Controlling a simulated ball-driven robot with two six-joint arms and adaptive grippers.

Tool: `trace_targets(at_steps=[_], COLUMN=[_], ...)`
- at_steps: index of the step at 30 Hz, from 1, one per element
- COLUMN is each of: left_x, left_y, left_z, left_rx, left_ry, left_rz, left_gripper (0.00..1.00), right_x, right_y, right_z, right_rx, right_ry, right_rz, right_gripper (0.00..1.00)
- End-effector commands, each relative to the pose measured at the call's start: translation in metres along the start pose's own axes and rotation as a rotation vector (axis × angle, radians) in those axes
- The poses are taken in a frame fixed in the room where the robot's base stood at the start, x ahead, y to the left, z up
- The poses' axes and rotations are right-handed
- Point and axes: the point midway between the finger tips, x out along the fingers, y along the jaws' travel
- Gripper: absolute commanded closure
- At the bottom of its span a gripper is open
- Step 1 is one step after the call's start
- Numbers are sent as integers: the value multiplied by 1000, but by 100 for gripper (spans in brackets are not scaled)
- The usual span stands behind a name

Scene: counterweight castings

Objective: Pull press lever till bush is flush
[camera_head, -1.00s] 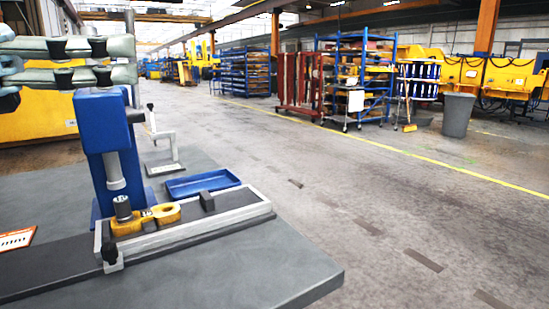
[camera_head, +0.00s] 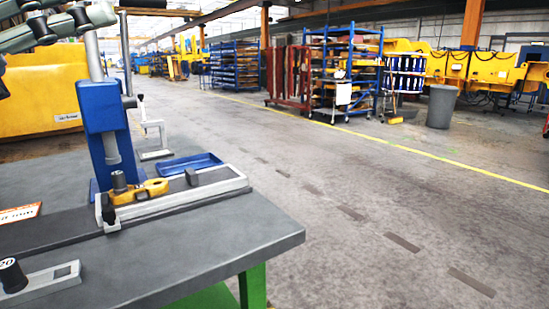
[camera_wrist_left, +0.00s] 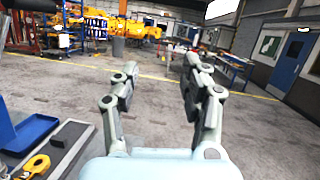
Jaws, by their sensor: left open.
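The blue press (camera_head: 103,120) stands on the table at left, with a grey column and a slim upright rod (camera_head: 125,50) beside it. I cannot tell for sure which part is the lever. The grey ram (camera_head: 111,148) points down, above the dark metal bush (camera_head: 118,181). The bush stands proud of the yellow casting (camera_head: 150,187), which lies in a pale fixture. My left gripper (camera_head: 75,12) is at the top left, near the column, partly cut off by the frame. In the wrist view its fingers (camera_wrist_left: 160,66) are apart with nothing between them. My right gripper is not in view.
The grey table (camera_head: 200,260) holds a blue tray (camera_head: 190,164), a small grey stand (camera_head: 150,130), a printed card (camera_head: 20,212) and a dark piece marked 20 (camera_head: 12,276). Open floor lies right of the table; racks and a bin (camera_head: 442,105) stand farther off.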

Motion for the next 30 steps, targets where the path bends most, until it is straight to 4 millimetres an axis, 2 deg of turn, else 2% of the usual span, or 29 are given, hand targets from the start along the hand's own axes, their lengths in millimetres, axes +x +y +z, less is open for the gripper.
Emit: trace_targets(at_steps=[5, 8, 10, 11, 14, 15, 17, 18, 21, 24, 27, 30], left_x=[-12, -29, -49, -60, -108, -130, -160, -179, -219, -246, -265, -279], left_y=[23, 47, 70, 81, 114, 122, 125, 122, 100, 68, 34, -2], left_z=[13, 14, 5, -3, -48, -73, -114, -142, -204, -251, -286, -312], left_rx=[-311, -542, -737, -832, -1175, -1305, -1483, -1588, -1798, -1942, -2041, -2114], left_ry=[-208, -355, -477, -535, -746, -826, -936, -1002, -1135, -1226, -1289, -1333], left_rz=[132, 245, 354, 411, 648, 754, 913, 1021, 1279, 1502, 1702, 1887], left_gripper=[54, 54, 54, 54, 54, 54, 54, 54, 54, 54, 54, 54], right_x=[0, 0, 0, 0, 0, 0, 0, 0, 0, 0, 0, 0], right_y=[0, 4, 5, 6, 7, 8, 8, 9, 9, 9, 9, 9], right_z=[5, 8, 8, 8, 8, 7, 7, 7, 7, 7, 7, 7], right_rx=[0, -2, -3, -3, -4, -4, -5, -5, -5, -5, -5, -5], right_ry=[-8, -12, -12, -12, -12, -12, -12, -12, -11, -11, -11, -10], right_rz=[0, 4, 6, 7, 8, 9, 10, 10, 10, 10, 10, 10], right_gripper=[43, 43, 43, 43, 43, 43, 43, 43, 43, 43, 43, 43])
